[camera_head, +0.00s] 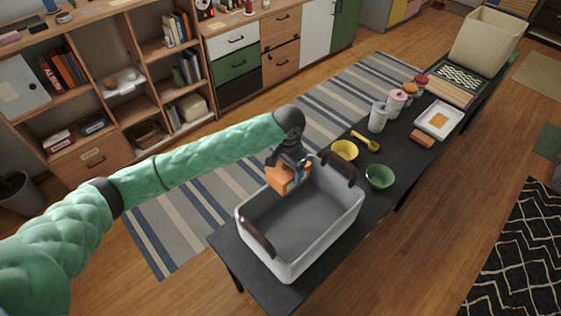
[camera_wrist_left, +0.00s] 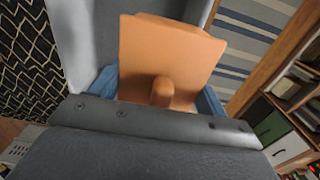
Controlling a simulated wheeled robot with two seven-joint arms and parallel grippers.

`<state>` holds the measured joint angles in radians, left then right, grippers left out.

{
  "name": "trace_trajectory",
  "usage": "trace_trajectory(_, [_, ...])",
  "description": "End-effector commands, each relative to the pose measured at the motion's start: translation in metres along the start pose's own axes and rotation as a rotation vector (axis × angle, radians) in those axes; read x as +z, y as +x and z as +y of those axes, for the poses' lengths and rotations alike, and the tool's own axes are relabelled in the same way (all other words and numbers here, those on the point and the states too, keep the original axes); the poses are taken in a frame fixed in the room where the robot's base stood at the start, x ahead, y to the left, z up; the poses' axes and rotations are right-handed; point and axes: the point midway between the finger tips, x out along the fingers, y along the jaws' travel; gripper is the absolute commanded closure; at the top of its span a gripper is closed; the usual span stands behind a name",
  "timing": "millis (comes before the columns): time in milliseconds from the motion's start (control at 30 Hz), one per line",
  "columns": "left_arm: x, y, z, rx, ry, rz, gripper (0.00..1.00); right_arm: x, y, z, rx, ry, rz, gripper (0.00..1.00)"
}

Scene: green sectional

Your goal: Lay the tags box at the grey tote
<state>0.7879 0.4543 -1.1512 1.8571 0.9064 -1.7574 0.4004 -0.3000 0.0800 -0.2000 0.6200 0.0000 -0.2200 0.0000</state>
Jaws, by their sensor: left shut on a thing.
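The grey tote (camera_head: 300,240) stands on the near end of the black table, with a dark handle at each end. It looks empty inside. My left gripper (camera_head: 297,170) is at the tote's far left rim and is shut on an orange box, which I take as the tags box (camera_head: 283,177). The box is held above the rim area, tilted. In the left wrist view the orange box (camera_wrist_left: 168,60) sits between the blue fingers, with the grey tote wall behind it. My right gripper is not in view.
Beyond the tote on the black table (camera_head: 375,215) are a yellow bowl (camera_head: 344,150), a green bowl (camera_head: 379,177), a yellow scoop (camera_head: 367,142), several jars, and a white tray (camera_head: 438,120). A beige bin (camera_head: 485,42) stands at the far end. Shelves line the back left.

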Motion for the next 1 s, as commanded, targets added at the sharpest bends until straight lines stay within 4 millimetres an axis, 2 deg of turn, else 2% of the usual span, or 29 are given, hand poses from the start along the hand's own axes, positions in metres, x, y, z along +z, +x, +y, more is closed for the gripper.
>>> trace_trajectory(1000, [0.001,0.080,0.000,-0.001,0.000,-0.002,0.46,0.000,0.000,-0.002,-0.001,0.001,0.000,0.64])
